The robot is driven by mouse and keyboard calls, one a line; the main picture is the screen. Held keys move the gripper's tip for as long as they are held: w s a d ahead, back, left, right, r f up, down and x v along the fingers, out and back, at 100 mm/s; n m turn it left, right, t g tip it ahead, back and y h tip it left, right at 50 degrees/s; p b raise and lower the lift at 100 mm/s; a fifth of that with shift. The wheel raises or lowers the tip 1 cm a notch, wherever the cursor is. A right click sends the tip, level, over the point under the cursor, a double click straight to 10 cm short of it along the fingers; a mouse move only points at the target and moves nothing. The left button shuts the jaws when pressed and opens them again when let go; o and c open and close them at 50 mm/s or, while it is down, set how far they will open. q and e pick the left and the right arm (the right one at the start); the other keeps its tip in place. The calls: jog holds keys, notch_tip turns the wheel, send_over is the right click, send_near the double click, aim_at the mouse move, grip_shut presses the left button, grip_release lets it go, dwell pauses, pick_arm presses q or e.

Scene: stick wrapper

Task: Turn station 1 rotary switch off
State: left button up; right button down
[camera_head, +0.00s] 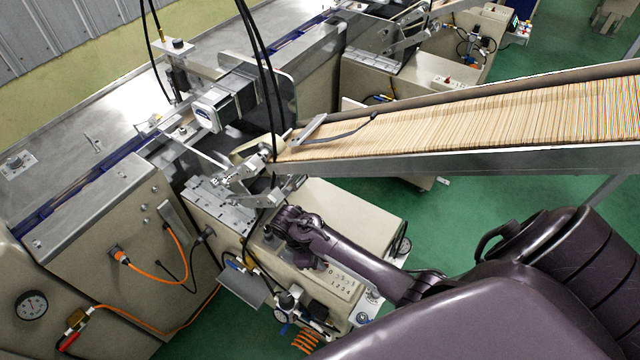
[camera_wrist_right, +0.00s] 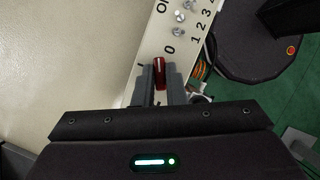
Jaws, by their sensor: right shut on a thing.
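The red rotary switch (camera_wrist_right: 159,72) sits on the cream control panel (camera_wrist_right: 172,40) in the right wrist view. It is near the panel's lower end, beside a printed 0. My right gripper (camera_wrist_right: 158,82) is shut on its red handle, with a grey finger on each side. The lower part of the handle is hidden between the fingers. In the head view the panel (camera_head: 341,286) shows on the front of the station, and my right arm reaches to it from the right. The switch is hidden there. My left gripper is not in view.
A sloping chute full of wooden sticks (camera_head: 480,115) passes above my right arm. Metal machine parts (camera_head: 245,185) and black cables are close to the wrist. Orange hoses (camera_head: 180,262) run at the left. Green floor (camera_head: 450,220) is clear under the chute.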

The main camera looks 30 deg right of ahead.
jog(key=shift+w+m+g+y, duration=0.1)
jog(key=shift+m+g+y, duration=0.4)
jog(key=shift+m, duration=1.2)
jog(key=c, duration=1.5)
grip_release()
